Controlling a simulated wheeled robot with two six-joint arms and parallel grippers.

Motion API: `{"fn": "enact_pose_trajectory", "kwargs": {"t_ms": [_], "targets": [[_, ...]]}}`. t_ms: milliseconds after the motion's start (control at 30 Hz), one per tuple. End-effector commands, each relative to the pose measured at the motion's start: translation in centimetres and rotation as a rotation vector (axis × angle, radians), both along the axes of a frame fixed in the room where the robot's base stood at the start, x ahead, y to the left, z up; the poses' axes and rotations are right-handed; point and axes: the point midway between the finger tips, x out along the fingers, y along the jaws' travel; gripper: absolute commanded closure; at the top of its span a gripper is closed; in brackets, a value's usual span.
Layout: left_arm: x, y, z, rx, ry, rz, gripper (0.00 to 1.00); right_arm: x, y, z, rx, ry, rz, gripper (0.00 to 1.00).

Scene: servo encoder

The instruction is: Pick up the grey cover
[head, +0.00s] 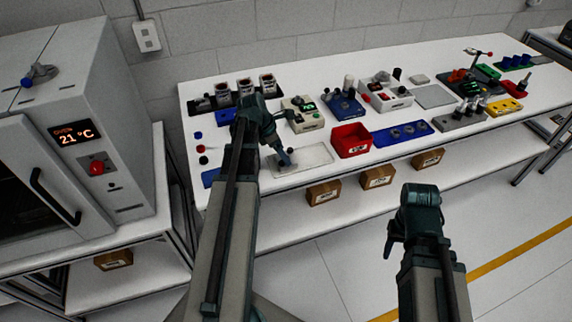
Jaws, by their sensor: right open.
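A small grey block-like piece (418,79) lies on the table behind a flat grey plate (434,97). Either could be the grey cover; I cannot tell which at this size. My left gripper (286,158) points down over a pale shallow tray (315,153) at the table's front edge. Its jaws are too small and dark to read, and I cannot tell whether it touches the tray. My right gripper (392,240) is open, in front of the table and away from both grey pieces.
A red bin (351,139) stands right of the pale tray, with a blue mat (402,133) beside it. Devices with buttons (302,114) and colored trays crowd the table's back and right. Cardboard boxes (377,177) sit on the lower shelf. An oven (60,150) stands left.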

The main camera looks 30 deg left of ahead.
Motion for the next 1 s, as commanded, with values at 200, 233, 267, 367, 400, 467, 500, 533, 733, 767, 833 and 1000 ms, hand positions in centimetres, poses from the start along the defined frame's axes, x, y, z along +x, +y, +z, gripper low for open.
{"fn": "enact_pose_trajectory", "kwargs": {"t_ms": [200,233,267,367,400,467,500,533,733,767,833,1000], "targets": [[0.7,-0.6,-3.1,0.000,0.000,0.000,0.15,0.0,0.0,-3.0,0.000,0.000,0.000,0.50],[0.8,-0.6,-3.1,0.000,0.000,0.000,0.15,0.0,0.0,-3.1,0.000,0.000,0.000,0.50],[0.8,-0.6,-3.2,0.000,0.000,0.000,0.15,0.0,0.0,-3.2,0.000,0.000,0.000,0.50],[0.9,-0.7,-3.0,0.000,0.000,0.001,0.15,0.0,0.0,-3.0,0.000,0.000,0.000,0.50],[0.8,-0.7,-3.0,0.000,0.000,0.001,0.15,0.0,0.0,-3.0,0.000,0.000,0.000,0.50],[0.8,-0.7,-3.0,0.000,0.000,0.001,0.15,0.0,0.0,-3.0,0.000,0.000,0.000,0.50],[0.8,-0.7,-3.0,0.000,0.000,0.001,0.17,0.0,0.0,-3.0,0.000,0.000,0.000,0.50],[0.8,-0.7,-3.0,0.000,0.000,0.001,0.22,0.0,0.0,-3.0,0.000,0.000,0.000,0.50],[0.8,-0.7,-3.0,0.000,0.000,0.001,0.58,0.0,0.0,-3.0,0.000,0.000,0.000,0.50],[0.8,-0.6,-3.0,0.000,0.000,0.001,0.64,0.0,0.0,-3.0,0.000,0.000,0.000,0.50],[0.8,-0.6,-3.0,0.000,0.000,0.001,0.76,0.0,0.0,-3.0,0.000,0.000,0.000,0.50],[0.8,-0.7,-3.0,0.000,0.000,0.001,0.87,0.0,0.0,-3.0,0.000,0.000,0.000,0.50]]}}
